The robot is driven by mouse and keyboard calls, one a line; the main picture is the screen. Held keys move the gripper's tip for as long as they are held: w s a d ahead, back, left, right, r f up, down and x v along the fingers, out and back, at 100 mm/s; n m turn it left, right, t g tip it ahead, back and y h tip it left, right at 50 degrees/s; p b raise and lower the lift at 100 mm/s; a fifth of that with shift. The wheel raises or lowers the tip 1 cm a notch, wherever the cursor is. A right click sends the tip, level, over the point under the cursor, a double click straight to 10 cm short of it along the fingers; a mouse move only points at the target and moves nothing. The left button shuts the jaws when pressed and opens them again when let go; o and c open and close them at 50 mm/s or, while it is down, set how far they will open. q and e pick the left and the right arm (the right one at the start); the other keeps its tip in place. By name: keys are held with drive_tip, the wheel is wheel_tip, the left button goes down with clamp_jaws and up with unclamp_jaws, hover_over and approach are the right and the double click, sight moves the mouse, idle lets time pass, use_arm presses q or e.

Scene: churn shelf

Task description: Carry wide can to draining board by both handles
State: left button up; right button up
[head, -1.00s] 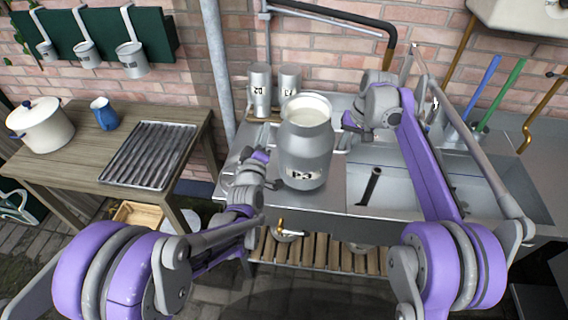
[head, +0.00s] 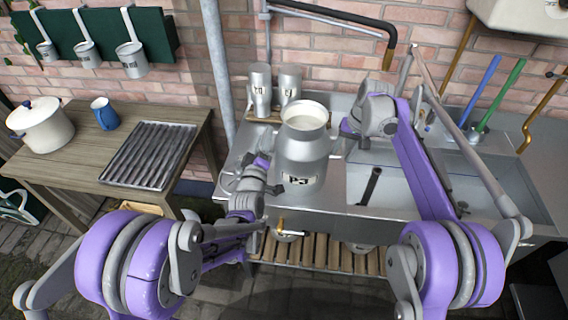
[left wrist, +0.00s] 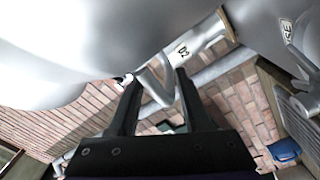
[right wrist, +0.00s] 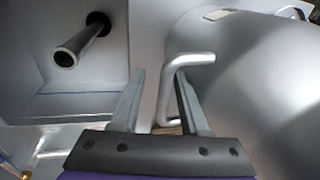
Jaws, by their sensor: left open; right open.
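The wide can (head: 305,155) is a grey metal can with a pale open top and a dark-lettered label. It stands upright on the steel counter left of the sink. My left gripper (head: 270,176) is at its left side, open; in the left wrist view, its fingers (left wrist: 157,80) are either side of a bent metal handle (left wrist: 153,88). My right gripper (head: 350,131) is at its right side, open; its fingers (right wrist: 160,75) straddle the right handle (right wrist: 166,95). Contact with the handles cannot be told. The ribbed grey draining board (head: 148,155) lies on the wooden table.
Two small metal cans (head: 260,90) stand behind the wide can. A white pot (head: 40,125) and blue jug (head: 104,113) stand on the table (head: 75,160) by the draining board. A vertical pipe (head: 216,70) rises between table and counter. The sink (head: 400,190) lies right.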

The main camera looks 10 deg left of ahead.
use_arm(q)
drive_tip(key=s, duration=1.2)
drive_tip(key=shift+a+f, duration=0.2)
drive_tip(key=shift+f, duration=0.2)
use_arm(e)
drive_tip(key=v, duration=1.2)
use_arm(q)
drive_tip(key=s+a, duration=0.4)
drive_tip(key=shift+s, duration=0.2)
drive_tip(key=shift+a, duration=0.1)
use_arm(e)
drive_tip(key=shift+d, duration=0.1)
